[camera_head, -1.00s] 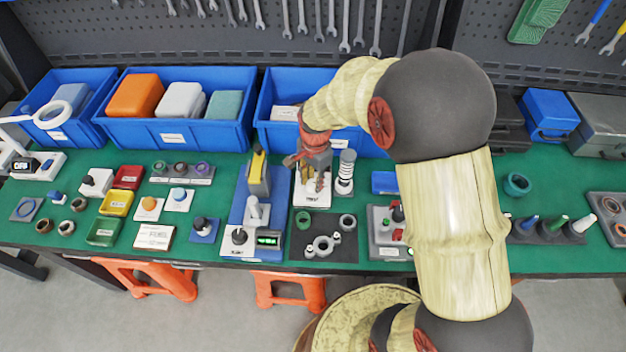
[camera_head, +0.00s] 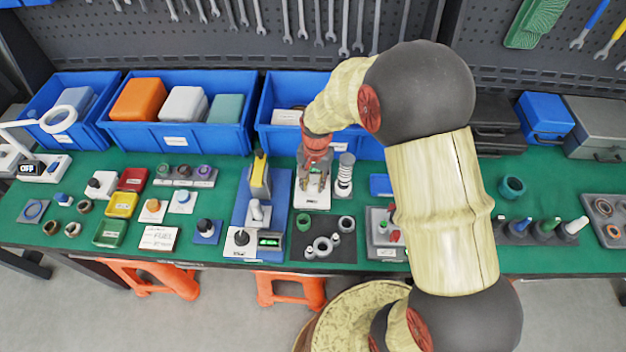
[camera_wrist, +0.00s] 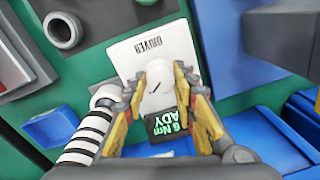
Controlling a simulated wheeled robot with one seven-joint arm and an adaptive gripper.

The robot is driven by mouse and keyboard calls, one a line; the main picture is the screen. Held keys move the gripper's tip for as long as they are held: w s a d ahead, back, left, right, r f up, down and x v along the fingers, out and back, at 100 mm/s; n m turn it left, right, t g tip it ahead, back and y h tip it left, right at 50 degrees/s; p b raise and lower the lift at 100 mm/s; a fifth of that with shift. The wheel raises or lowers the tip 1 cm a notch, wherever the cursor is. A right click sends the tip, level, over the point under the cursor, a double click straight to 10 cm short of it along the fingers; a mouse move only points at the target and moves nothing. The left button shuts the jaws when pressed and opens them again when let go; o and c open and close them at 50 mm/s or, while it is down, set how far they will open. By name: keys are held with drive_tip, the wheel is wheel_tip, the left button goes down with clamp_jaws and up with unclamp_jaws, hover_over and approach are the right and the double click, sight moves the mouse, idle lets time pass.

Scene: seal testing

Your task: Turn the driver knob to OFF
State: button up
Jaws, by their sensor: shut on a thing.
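The driver unit is a white plate marked DRIVER (camera_wrist: 180,45), with a pale round knob (camera_wrist: 158,90) bearing a short dark pointer line. Below the knob in the wrist view, a small dark display (camera_wrist: 168,124) shows green text with "6 Nm" and "ADY" readable. My gripper (camera_wrist: 160,76) is shut on the knob, with a yellow-sided finger on either side of it. In the head view, my gripper (camera_head: 314,184) is low over the white driver unit (camera_head: 312,202) and hides the knob. No OFF mark on the plate is readable.
A black-and-white ribbed post (camera_head: 345,175) stands close right of the driver unit. A blue fixture (camera_head: 278,206) stands close left. A dark mat (camera_head: 342,253) with ring parts lies in front, and a blue bin (camera_head: 268,138) stands behind.

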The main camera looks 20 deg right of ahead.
drive_tip(key=n+p, duration=0.1)
drive_tip(key=n, duration=0.3)
drive_tip(key=shift+r+n+p, duration=0.1)
drive_tip(key=shift+n+p, duration=0.2)
drive_tip(key=shift+p, duration=0.05)
drive_tip(key=n+p, duration=0.1)
drive_tip(key=n, duration=0.3)
drive_tip(key=shift+w+n, duration=0.1)
drive_tip(key=shift+n, duration=0.2)
drive_tip(key=n+p, duration=0.1)
drive_tip(key=n, duration=0.3)
drive_tip(key=shift+n+g, duration=0.3)
drive_tip(key=shift+n+p, duration=0.4)
drive_tip(key=shift+n, duration=1.7)
drive_tip(key=o, duration=1.2)
drive_tip(key=shift+c, duration=0.2)
